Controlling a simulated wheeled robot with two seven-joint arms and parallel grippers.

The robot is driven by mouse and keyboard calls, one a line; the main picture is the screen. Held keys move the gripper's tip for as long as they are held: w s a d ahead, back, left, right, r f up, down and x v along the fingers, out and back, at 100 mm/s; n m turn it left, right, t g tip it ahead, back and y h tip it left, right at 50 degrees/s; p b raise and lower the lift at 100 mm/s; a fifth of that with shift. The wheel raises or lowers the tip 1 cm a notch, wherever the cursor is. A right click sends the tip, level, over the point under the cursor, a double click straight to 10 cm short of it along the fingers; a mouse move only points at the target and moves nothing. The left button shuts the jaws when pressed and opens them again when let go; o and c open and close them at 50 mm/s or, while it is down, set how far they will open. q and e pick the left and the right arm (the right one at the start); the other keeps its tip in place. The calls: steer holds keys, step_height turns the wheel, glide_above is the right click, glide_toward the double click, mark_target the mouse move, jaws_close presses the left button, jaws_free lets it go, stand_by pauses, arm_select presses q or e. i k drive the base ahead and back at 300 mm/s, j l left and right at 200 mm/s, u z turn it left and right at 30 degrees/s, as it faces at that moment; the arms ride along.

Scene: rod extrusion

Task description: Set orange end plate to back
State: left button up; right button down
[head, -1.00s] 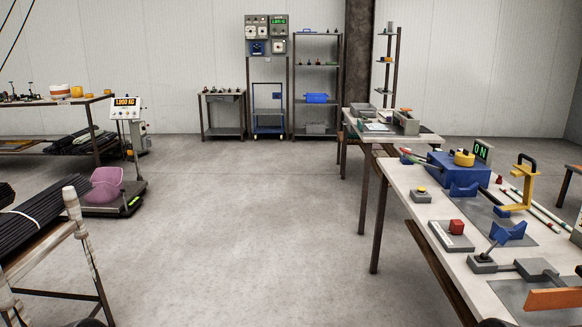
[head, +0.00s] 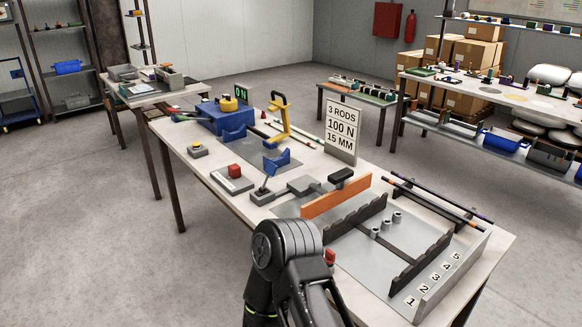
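The orange end plate (head: 336,195) is a long upright bar on the bench, at the left end of a grey metal fixture (head: 350,250). Dark notched rails (head: 356,214) stand to the right of the plate. One of my black arms rises from the bottom centre and covers the near edge of the bench. No fingertips of either gripper show.
A sign reading 3 rods, 100 N, 15 mm (head: 342,130) stands behind the plate. Blue rests (head: 277,161) and a yellow clamp (head: 280,118) are farther left. Rods (head: 435,200) lie at the back right. The floor left of the bench is clear.

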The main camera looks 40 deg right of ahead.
mark_target(343, 192)
steer(key=z, duration=1.7)
steer(key=u, duration=0.15)
